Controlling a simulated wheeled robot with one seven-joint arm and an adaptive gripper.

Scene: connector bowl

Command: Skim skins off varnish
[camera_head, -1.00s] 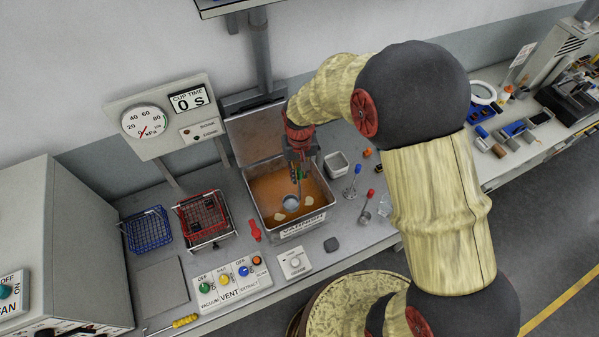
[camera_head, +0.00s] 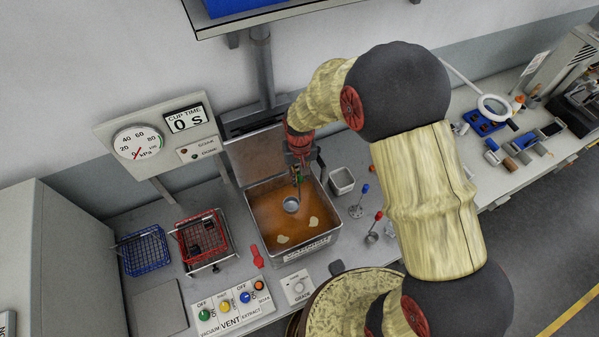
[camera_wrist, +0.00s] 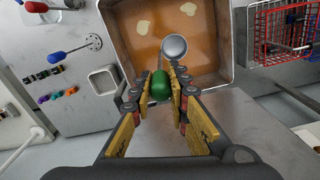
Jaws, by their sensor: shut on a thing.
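An open metal tank (camera_head: 334,236) holds amber varnish (camera_head: 272,222), also seen in the wrist view (camera_wrist: 128,42). Two pale skins, a left one (camera_head: 283,239) and a right one (camera_head: 314,221), float toward its front; the wrist view shows them too (camera_wrist: 188,9) (camera_wrist: 160,29). My gripper (camera_head: 299,172) is over the back part of the tank, shut on the green handle (camera_wrist: 159,86) of a ladle. The ladle's grey round cup (camera_head: 291,204) hangs in the tank behind the skins, apart from them. Its depth in the varnish is hard to tell.
A white tub (camera_head: 342,181), a blue-handled tool (camera_head: 357,208) and a red-handled ladle (camera_head: 373,232) stand right of the tank. A red basket (camera_head: 203,240) and a blue basket (camera_head: 143,253) are left. The tank's raised lid (camera_head: 256,155) stands behind. A button panel (camera_head: 235,305) is in front.

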